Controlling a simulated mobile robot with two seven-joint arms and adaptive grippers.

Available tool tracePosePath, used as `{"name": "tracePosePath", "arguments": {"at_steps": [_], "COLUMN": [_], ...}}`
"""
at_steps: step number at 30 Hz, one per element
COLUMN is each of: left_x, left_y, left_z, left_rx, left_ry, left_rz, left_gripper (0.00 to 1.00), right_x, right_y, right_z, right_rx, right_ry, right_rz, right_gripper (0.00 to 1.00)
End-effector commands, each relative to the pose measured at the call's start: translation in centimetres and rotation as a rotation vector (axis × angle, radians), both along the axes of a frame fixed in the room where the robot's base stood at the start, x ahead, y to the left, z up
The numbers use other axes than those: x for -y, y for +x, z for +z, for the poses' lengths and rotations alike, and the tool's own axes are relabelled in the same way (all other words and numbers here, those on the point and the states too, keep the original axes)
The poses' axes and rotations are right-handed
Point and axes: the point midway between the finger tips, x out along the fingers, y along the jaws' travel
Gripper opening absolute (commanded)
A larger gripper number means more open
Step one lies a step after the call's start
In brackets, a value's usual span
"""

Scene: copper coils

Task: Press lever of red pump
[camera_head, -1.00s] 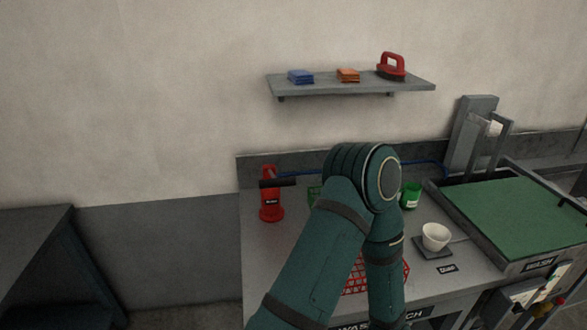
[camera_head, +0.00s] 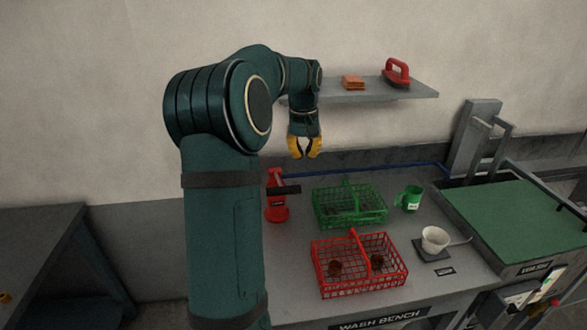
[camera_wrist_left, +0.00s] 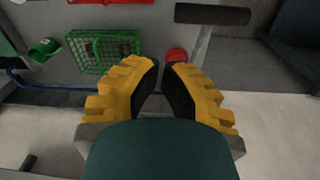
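The red pump (camera_head: 277,208) stands at the back left of the bench, partly behind my left arm. Its black lever (camera_head: 286,190) sticks out to the right near the top. My left gripper (camera_head: 304,155) has yellow fingers and points down, above and slightly right of the pump, apart from the lever. Its fingertips (camera_wrist_left: 163,65) are a little apart with nothing between them. My right gripper is not in view.
A white cup (camera_head: 434,239) sits farther right. A wall shelf (camera_head: 370,96) is near the left wrist.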

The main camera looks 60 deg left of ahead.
Motion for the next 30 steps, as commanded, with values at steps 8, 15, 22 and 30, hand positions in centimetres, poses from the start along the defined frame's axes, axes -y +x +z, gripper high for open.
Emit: {"name": "tracePosePath", "arguments": {"at_steps": [8, 15, 22, 30], "left_x": [-2.6, -2.7, -2.6, -2.8], "left_y": [-5.0, -5.3, -5.2, -5.2], "left_z": [6.8, 7.1, 6.6, 2.4], "left_rx": [-0.031, -0.035, -0.034, -0.038], "left_ry": [0.014, 0.013, 0.013, 0.010], "left_rz": [0.131, 0.137, 0.136, 0.137], "left_gripper": [0.00, 0.00, 0.00, 0.00], "right_x": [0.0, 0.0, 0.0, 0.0], "right_y": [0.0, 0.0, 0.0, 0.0], "right_z": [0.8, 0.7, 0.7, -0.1], "right_rx": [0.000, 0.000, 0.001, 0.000], "right_ry": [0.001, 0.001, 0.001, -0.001], "right_rz": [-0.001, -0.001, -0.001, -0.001], "right_gripper": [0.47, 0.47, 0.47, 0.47]}}
